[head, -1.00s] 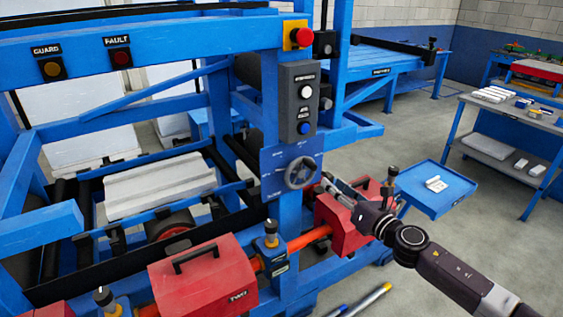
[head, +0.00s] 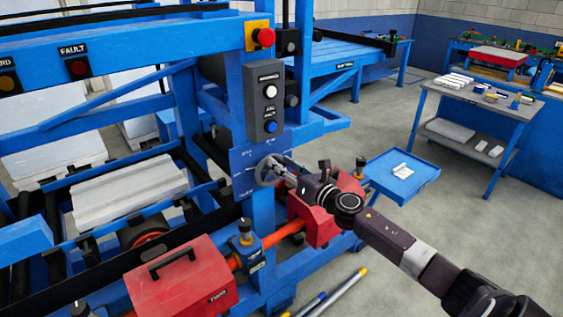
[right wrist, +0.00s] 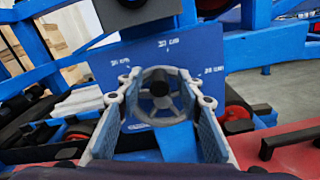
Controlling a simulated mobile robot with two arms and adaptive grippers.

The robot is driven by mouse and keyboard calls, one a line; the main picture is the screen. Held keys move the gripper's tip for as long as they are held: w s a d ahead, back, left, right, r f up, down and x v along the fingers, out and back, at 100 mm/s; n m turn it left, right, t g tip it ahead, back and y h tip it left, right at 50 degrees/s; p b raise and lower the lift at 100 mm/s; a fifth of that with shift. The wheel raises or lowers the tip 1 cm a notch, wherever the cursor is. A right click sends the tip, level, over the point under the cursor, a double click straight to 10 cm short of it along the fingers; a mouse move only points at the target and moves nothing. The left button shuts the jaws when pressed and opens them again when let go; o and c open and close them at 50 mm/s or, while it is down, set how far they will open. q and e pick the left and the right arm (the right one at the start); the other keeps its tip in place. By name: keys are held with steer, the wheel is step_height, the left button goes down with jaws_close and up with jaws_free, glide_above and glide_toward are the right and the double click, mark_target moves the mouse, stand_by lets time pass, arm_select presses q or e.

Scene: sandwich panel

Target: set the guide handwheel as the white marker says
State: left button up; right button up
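The grey handwheel (head: 268,171) is mounted on a blue plate (head: 243,160) on the machine's blue post. In the right wrist view the handwheel (right wrist: 140,104) is a spoked ring with a dark knob (right wrist: 160,89). The plate (right wrist: 110,64) carries several small white labels and tick marks, too blurred to read surely; I cannot tell which mark is the white marker. My right gripper (head: 281,173) is at the handwheel. Its two fingers are spread, with the wheel between them in the right wrist view (right wrist: 160,92); contact cannot be told. My left gripper is out of view.
A control box (head: 265,98) with buttons and an emergency stop (head: 262,37) sit above the wheel. Red boxes (head: 182,280) and (head: 312,222) flank the post on an orange rail. A blue tray (head: 400,180) stands to the right.

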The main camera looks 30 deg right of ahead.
steer(key=shift+w, duration=0.2)
jaws_close()
